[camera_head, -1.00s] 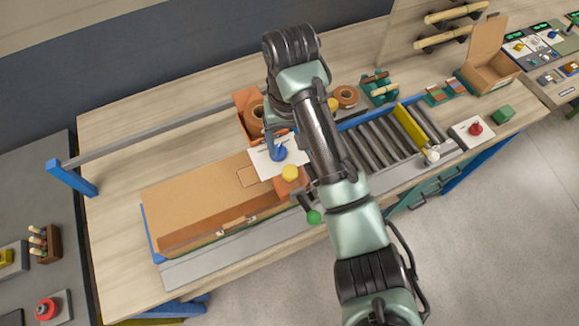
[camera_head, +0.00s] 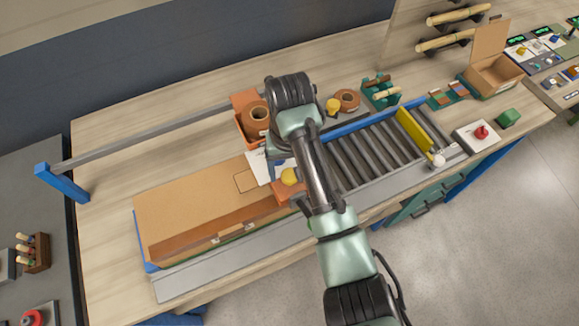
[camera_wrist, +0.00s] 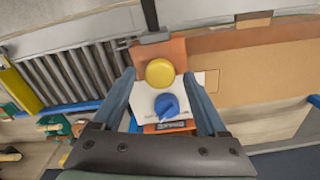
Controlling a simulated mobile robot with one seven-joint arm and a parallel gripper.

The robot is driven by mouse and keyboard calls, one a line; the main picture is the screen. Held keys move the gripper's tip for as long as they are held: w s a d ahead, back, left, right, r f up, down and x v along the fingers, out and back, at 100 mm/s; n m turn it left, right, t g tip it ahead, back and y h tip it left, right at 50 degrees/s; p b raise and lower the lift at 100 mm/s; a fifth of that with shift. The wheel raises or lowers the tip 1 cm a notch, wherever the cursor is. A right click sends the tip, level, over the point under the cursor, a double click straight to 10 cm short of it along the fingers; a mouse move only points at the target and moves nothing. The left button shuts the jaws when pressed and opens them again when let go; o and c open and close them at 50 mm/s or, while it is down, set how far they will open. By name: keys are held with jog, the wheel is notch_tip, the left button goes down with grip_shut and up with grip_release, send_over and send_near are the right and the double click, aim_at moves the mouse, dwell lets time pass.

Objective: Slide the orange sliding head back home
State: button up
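The orange sliding head (camera_head: 284,192) is at the right end of the long cardboard box (camera_head: 185,210), at its near side. A yellow knob (camera_head: 289,176) sits on top of it. My forearm hides part of the head. In the wrist view, the orange head (camera_wrist: 174,52) shows with its yellow knob (camera_wrist: 159,72) and a blue knob (camera_wrist: 167,105) on a white plate beside it. My gripper (camera_wrist: 158,76) is open, with one finger to each side of the yellow knob in the picture. Contact with the head cannot be told.
A grey rail (camera_head: 225,273) runs along the bench's near side, in front of the box. A roller conveyor (camera_head: 370,155) with a yellow bar (camera_head: 413,130) lies to the right. An orange bin (camera_head: 243,130) with tape stands behind. A blue post (camera_head: 62,185) with a long grey bar stands left.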

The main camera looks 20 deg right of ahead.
grip_shut()
dwell(1.3)
